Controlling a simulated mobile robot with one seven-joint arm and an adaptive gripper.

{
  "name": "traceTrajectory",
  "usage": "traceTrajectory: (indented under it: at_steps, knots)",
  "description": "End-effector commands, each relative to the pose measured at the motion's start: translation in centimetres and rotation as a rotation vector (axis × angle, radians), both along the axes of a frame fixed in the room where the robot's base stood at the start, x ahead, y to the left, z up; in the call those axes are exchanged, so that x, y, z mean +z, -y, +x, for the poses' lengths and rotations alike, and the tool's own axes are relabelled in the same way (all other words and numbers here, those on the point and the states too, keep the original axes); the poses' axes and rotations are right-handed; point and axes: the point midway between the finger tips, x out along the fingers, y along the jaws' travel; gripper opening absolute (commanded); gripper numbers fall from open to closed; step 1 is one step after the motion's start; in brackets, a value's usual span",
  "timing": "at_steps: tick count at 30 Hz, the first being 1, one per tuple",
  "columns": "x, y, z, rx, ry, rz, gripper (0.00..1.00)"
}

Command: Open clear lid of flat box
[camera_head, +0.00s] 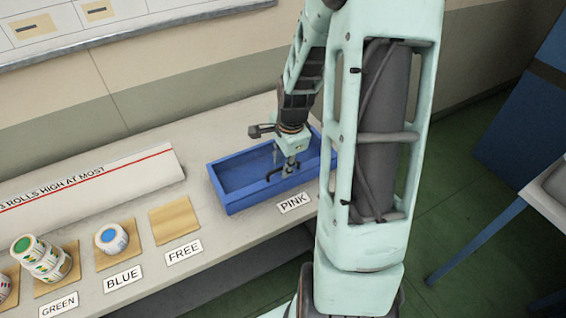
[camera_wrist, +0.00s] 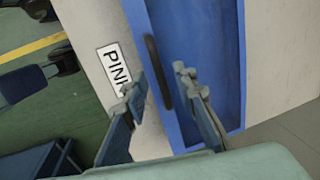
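A flat blue box (camera_head: 246,202) stands on the shelf behind the PINK label, and it fills the middle of the wrist view (camera_wrist: 215,40). I cannot clearly make out its clear lid in either view. A dark bar handle (camera_wrist: 157,72) sits along the box's label-side edge. My gripper (camera_head: 287,168) points down over the right part of the box. In the wrist view my gripper (camera_wrist: 157,88) is open, with one finger on each side of the handle. I cannot tell whether the fingers touch it.
A PINK label (camera_head: 295,202) is on the shelf's front edge. To the left are an empty wooden pad (camera_head: 175,222) labelled FREE, a blue-cored roll (camera_head: 111,239) and stacked green-cored rolls (camera_head: 40,260). A long white sign (camera_head: 95,188) lies behind them.

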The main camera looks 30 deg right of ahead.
Motion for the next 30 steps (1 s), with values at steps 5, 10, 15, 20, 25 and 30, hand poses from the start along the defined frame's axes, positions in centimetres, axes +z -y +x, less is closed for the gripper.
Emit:
traceTrajectory:
  at_steps: [5, 10, 15, 20, 25, 30]
  knots:
    - [0.02, 0.00, 0.02, 0.000, 0.000, 0.000, 0.25]
    - [0.03, 0.00, 0.01, 0.000, 0.000, 0.000, 0.06]
    - [0.04, 0.01, 0.01, 0.000, 0.000, 0.000, 0.00]
    - [0.05, 0.01, 0.01, 0.000, 0.001, 0.000, 0.00]
    - [0.12, -0.01, 0.06, 0.001, -0.002, 0.000, 0.00]
    - [0.69, -0.01, 0.33, 0.003, -0.027, -0.002, 0.00]
